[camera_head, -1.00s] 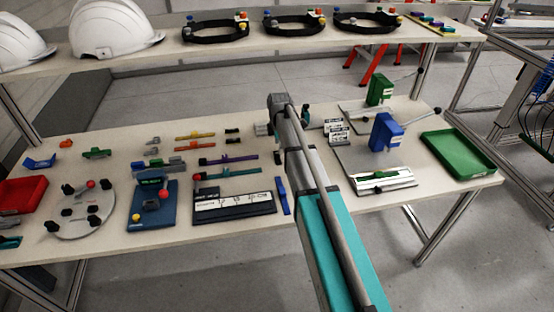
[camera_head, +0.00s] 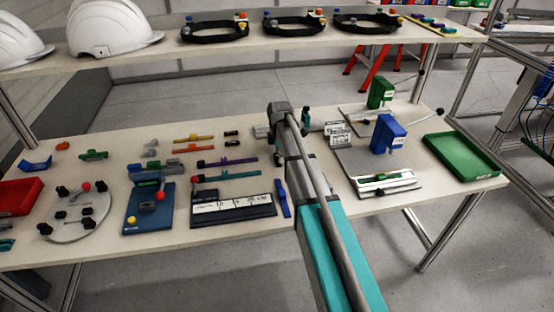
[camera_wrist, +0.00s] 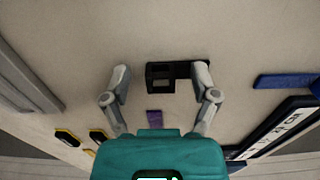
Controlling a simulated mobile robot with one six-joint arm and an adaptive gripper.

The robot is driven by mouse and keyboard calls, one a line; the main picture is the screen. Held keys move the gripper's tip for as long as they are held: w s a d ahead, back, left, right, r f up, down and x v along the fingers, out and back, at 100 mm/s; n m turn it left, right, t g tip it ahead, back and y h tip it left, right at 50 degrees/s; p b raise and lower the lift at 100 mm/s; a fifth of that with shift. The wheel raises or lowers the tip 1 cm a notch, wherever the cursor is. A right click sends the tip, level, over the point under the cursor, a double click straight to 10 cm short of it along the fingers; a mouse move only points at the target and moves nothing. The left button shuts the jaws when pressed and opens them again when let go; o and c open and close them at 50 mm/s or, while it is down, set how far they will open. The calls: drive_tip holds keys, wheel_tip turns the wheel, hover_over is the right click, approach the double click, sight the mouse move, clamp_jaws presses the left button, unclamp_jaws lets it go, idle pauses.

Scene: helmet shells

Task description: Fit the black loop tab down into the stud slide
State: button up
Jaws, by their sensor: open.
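In the wrist view a flat black piece with rectangular openings (camera_wrist: 160,76), which looks like the black loop tab, lies on the pale table top. My gripper (camera_wrist: 162,72) is open, with one grey finger on each side of this piece. The right finger overlaps its right part; whether it touches cannot be told. In the head view my arm hides this spot. I cannot tell for sure which part is the stud slide. A purple strip (camera_head: 228,161) with a raised piece lies left of my arm, and its end (camera_wrist: 154,116) seems to show near my gripper.
Left of my arm are a black-framed white board (camera_head: 235,206), a blue stand (camera_head: 150,208) and a grey disc with knobs (camera_head: 75,220). To the right stand green (camera_head: 381,92) and blue (camera_head: 387,135) clamps and a green tray (camera_head: 463,157). A blue bar (camera_wrist: 286,80) lies right of my gripper.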

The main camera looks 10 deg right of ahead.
drive_tip(key=c, duration=0.9)
drive_tip(key=shift+r, duration=0.1)
wheel_tip(320, 180, up, 3)
drive_tip(key=p, duration=0.2)
drive_tip(key=shift+f+p, duration=0.2)
drive_tip(key=shift+p, duration=0.15)
drive_tip(key=shift+s+a+r+p, duration=0.1)
drive_tip(key=shift+s+r+p, duration=1.6)
drive_tip(key=shift+s, duration=0.65)
drive_tip(key=shift+s+r+p, duration=1.7)
drive_tip(key=shift+s+p, duration=0.05)
drive_tip(key=shift+s, duration=0.55)
drive_tip(key=shift+s+a+r+p, duration=0.1)
drive_tip(key=shift+s+r+p, duration=1.6)
drive_tip(key=shift+s, duration=0.65)
drive_tip(key=shift+d, duration=0.2)
